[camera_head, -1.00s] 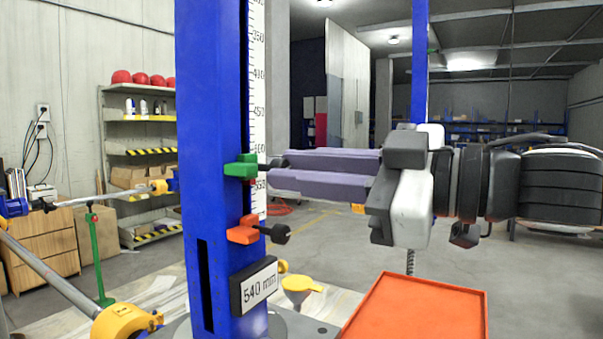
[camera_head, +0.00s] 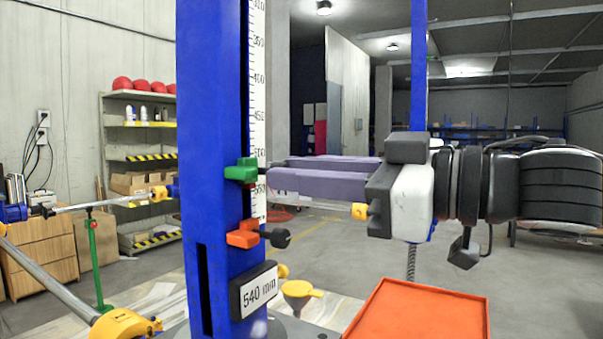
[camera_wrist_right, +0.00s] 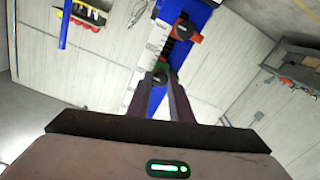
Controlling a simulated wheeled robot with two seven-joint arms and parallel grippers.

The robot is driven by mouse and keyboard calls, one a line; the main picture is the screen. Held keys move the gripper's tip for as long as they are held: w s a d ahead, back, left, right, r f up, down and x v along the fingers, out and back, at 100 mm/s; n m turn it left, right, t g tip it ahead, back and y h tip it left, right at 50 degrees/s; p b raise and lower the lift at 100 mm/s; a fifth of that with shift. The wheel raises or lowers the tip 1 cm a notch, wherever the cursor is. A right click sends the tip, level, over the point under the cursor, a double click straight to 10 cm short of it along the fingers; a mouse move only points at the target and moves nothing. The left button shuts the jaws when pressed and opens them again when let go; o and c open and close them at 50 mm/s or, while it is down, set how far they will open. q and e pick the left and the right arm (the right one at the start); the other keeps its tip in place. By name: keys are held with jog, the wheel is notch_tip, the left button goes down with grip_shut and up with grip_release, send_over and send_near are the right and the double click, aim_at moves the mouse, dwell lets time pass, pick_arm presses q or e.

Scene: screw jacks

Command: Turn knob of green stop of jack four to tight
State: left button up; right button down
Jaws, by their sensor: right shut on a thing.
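The jack is a tall blue column (camera_head: 212,120) with a white millimetre scale (camera_head: 258,95) and a plate (camera_head: 258,290) reading 540 mm. The green stop (camera_head: 242,171) sits on the column at the scale, and it also shows in the right wrist view (camera_wrist_right: 162,68). Its dark knob (camera_wrist_right: 159,78) lies between the fingertips in the wrist view; in the head view the fingers hide it. My right gripper (camera_head: 277,176) reaches in from the right with purple fingers, shut on the knob. An orange stop (camera_head: 243,235) with a black knob (camera_head: 281,238) is below. My left gripper is not in view.
An orange tray (camera_head: 420,308) lies below my right gripper. A green stand (camera_head: 98,255) and a wooden cabinet (camera_head: 40,255) are at the left. Shelving (camera_head: 140,165) stands behind.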

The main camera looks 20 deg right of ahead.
jog(key=c, duration=1.6)
grip_release()
